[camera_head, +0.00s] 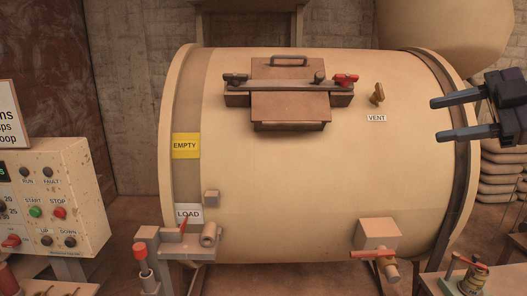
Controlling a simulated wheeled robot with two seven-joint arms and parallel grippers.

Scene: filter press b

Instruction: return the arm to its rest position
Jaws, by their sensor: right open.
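My right gripper (457,118) comes in from the right edge with its two dark fingers apart. It is open and empty, in front of the right end of the large cream drum (300,180). The picture does not show clearly whether the fingers touch the drum. The right arm beyond the gripper is cut off by the picture edge. My left gripper is not in view.
A control box (55,195) with buttons stands at the left. The drum carries a hatch (290,105), a brass vent valve (377,94) and a lower outlet valve (378,240). Stacked sacks (502,172) lie behind.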

